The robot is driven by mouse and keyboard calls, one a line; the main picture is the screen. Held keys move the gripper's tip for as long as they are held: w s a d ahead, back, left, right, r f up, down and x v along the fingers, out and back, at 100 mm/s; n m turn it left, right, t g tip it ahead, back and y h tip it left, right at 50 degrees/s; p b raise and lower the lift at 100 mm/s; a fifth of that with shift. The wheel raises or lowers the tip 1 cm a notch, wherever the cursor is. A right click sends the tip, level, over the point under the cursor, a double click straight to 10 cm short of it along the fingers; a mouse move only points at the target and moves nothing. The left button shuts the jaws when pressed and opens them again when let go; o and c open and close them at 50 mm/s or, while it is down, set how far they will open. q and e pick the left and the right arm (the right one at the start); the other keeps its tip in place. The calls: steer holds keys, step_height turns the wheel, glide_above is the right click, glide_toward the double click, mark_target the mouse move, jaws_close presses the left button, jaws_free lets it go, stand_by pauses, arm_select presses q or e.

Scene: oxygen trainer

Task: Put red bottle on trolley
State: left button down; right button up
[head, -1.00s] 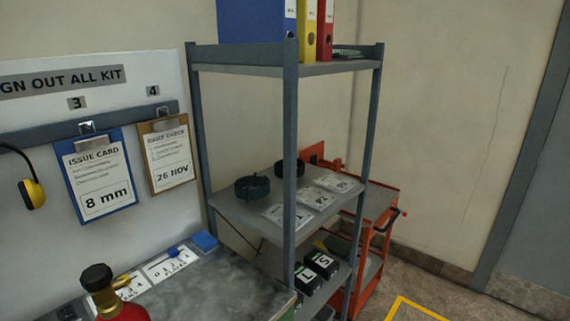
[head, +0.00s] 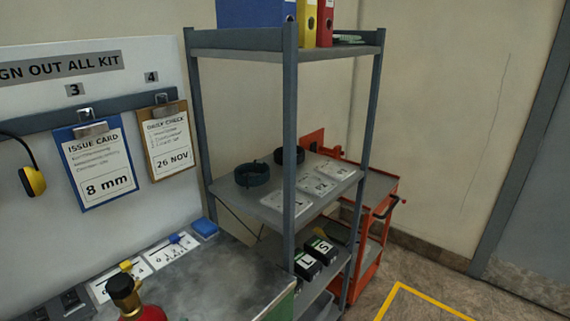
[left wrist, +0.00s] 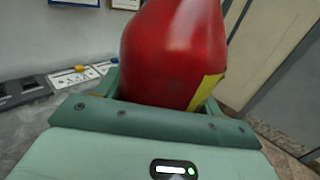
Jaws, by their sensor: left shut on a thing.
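The red bottle (left wrist: 175,55) fills the middle of the left wrist view, with a yellow patch on its lower right side. My left gripper (left wrist: 160,95) is shut on it. In the head view, only the top of the red bottle (head: 146,313) shows at the bottom left, with a black cap and brass-coloured valve; my left gripper is out of frame there. The orange-red trolley (head: 372,250) stands behind and right of the grey shelf rack, partly hidden by it. My right gripper is not in view.
The grey shelf rack (head: 290,150) stands between the bench (head: 225,275) and the trolley, holding black rings, numbered cards and black boxes. Its post is near the bench edge. Floor with yellow tape (head: 400,290) is clear at the lower right.

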arm_select(q)
step_height(320, 180, down, 4)
steer(key=b, duration=0.3)
steer(key=shift+w+r, duration=0.15)
steer(key=shift+r, duration=0.1)
steer(key=shift+d+r, duration=0.1)
steer(key=shift+d, duration=0.05)
